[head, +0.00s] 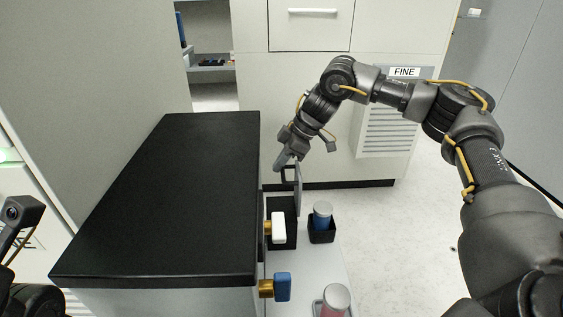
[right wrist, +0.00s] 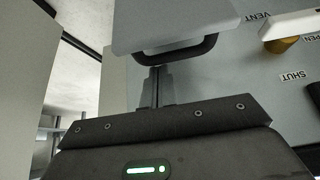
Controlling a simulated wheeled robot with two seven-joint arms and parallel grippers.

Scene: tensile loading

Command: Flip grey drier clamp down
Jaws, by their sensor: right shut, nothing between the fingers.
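The grey drier clamp (head: 297,190) stands upright at the right side of the big black-topped cabinet in the head view. In the right wrist view it is a pale grey plate (right wrist: 175,22) with a dark bar handle (right wrist: 180,52) along its lower edge. My right gripper (head: 283,160) is shut and empty, close by the top of the clamp. In the right wrist view its fingers (right wrist: 155,80) reach up to the bar handle; I cannot tell whether they touch it. Part of my left arm shows at the left edge of the head view, its fingers out of sight.
The black-topped cabinet (head: 170,190) fills the left. Its right side bears a white valve handle (head: 278,228) and a blue one (head: 282,287). A blue capped bottle (head: 322,215) stands in a black holder. A red capped bottle (head: 336,299) is in front. Floor at right is clear.

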